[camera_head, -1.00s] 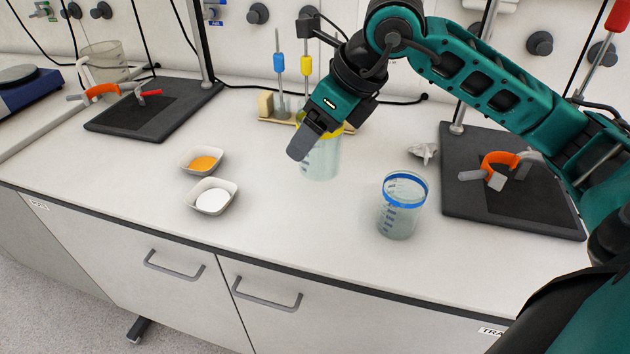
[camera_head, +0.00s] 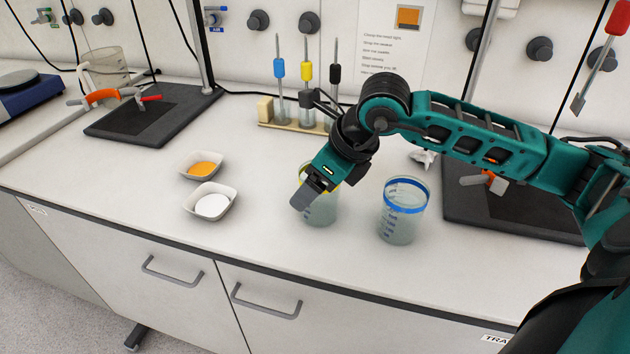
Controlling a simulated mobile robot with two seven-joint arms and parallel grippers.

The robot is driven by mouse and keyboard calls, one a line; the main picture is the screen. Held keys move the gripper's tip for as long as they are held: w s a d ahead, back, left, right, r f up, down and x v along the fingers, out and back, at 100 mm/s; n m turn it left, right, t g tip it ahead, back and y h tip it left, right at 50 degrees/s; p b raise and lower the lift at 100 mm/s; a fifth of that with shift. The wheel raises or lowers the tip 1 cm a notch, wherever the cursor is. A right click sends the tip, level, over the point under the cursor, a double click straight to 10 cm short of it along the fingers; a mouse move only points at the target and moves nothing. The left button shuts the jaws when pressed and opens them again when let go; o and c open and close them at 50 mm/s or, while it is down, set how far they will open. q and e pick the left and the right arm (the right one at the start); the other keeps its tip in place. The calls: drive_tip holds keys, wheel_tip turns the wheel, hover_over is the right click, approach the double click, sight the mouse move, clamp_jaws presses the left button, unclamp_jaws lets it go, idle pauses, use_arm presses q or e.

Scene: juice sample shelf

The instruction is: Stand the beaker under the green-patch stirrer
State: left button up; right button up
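A clear beaker with a yellow band (camera_head: 322,211) is at the middle of the bench, partly hidden by my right gripper (camera_head: 305,197). The gripper's fingers are at its rim and hold it; I cannot tell whether its base touches the bench. A second clear beaker with a blue band (camera_head: 402,215) stands upright just to its right. I see no green patch on any stirrer. A stand with a black base (camera_head: 150,115) and orange clamp is at the left; another black base (camera_head: 520,212) is at the right, partly behind my arm. My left gripper is not in view.
Two white dishes hold orange powder (camera_head: 203,167) and white powder (camera_head: 212,205). A rack (camera_head: 290,127) with blue, yellow and black-handled tools stands behind. A crumpled paper (camera_head: 422,160) lies behind the blue-banded beaker. The bench left of the dishes is clear.

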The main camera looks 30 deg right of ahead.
drive_tip(key=shift+f, duration=0.15)
drive_tip(key=o, duration=1.2)
drive_tip(key=shift+o, duration=0.2)
drive_tip(key=shift+r, duration=0.25)
drive_tip(key=v, duration=1.2)
drive_tip(key=shift+a+f, duration=0.1)
